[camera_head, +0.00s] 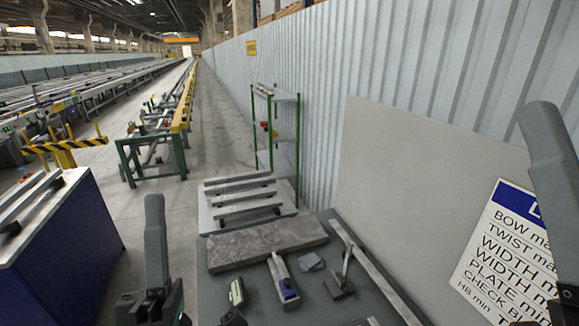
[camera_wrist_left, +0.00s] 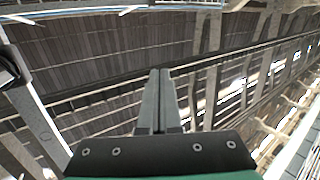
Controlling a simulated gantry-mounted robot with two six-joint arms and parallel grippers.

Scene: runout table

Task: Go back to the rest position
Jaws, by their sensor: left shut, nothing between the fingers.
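My left gripper (camera_head: 154,202) stands upright at the lower left of the head view, fingers pointing up. In the left wrist view its two grey fingers (camera_wrist_left: 159,74) are pressed together with nothing between them, and the roof structure is behind them. In the head view it is left of the grey-green bench (camera_head: 215,297) and appears clear of the things on it. A similar grey upright part, which looks like my right gripper (camera_head: 543,108), rises at the right edge in front of the wall. Its jaw gap cannot be made out.
The bench holds a stone slab (camera_head: 265,243), a measuring tool (camera_head: 284,280), a small gauge (camera_head: 236,292), a grey block (camera_head: 311,261), an angle piece (camera_head: 341,286) and a long straight bar (camera_head: 378,272). Metal profiles (camera_head: 245,196) lie behind. A blue cabinet (camera_head: 75,250) stands left; a sign (camera_head: 505,255) right.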

